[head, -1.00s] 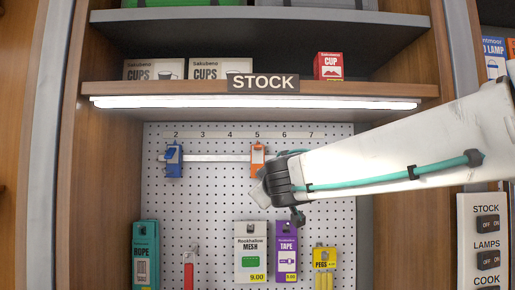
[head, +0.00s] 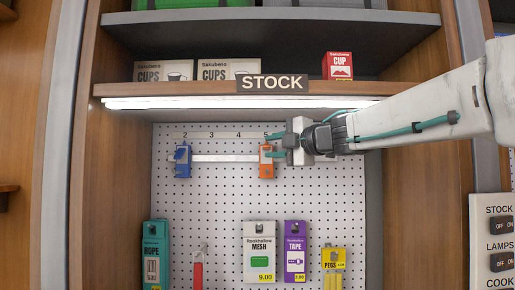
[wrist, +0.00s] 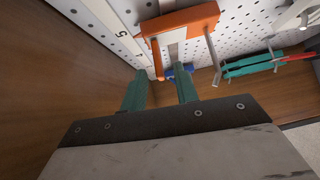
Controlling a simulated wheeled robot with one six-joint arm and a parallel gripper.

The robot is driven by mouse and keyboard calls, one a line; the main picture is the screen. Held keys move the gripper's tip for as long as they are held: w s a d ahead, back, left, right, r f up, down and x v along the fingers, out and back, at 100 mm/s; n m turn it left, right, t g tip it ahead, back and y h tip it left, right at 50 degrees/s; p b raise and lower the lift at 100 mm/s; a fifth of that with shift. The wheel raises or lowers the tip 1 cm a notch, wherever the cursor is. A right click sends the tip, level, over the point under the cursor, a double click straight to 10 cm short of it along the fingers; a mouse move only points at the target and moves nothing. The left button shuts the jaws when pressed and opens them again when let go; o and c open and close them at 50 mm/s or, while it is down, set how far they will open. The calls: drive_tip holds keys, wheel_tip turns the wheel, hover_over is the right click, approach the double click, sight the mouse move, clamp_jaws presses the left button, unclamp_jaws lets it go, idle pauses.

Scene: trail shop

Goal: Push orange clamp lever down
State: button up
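The orange clamp (head: 266,170) is on a pale horizontal bar (head: 222,158) on the pegboard, below the number 5. In the wrist view its orange body (wrist: 185,20) lies just past my fingertips, and an orange lever (wrist: 157,60) sticks out from its upper side. My gripper (head: 274,147) reaches in from the right, beside the clamp's upper part. Its two teal fingers (wrist: 161,85) are apart with nothing held. The lever tip appears between the fingers in the wrist picture; I cannot tell if they touch.
A blue clamp (head: 183,162) sits at the bar's left end. Packs hang below, including mesh (head: 258,250) and tape (head: 295,250). A lit shelf edge with a STOCK sign (head: 272,83) is above. Switches (head: 500,227) are at the right.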

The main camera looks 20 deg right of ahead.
sight(266, 148)
drive_tip(key=shift+x, duration=1.45)
clamp_jaws()
drive_tip(key=shift+f+n+t+y, duration=0.5)
drive_tip(key=shift+n+t, duration=0.2)
drive_tip(key=shift+n, duration=0.1)
drive_tip(key=shift+w+f+n+t+y, duration=0.15)
drive_tip(key=shift+n+t+y, duration=0.15)
drive_tip(key=shift+n, duration=0.2)
drive_tip(key=shift+s+f+n+t+y, duration=0.1)
drive_tip(key=shift+f+n+t+y, duration=0.15)
drive_tip(key=shift+n, duration=0.25)
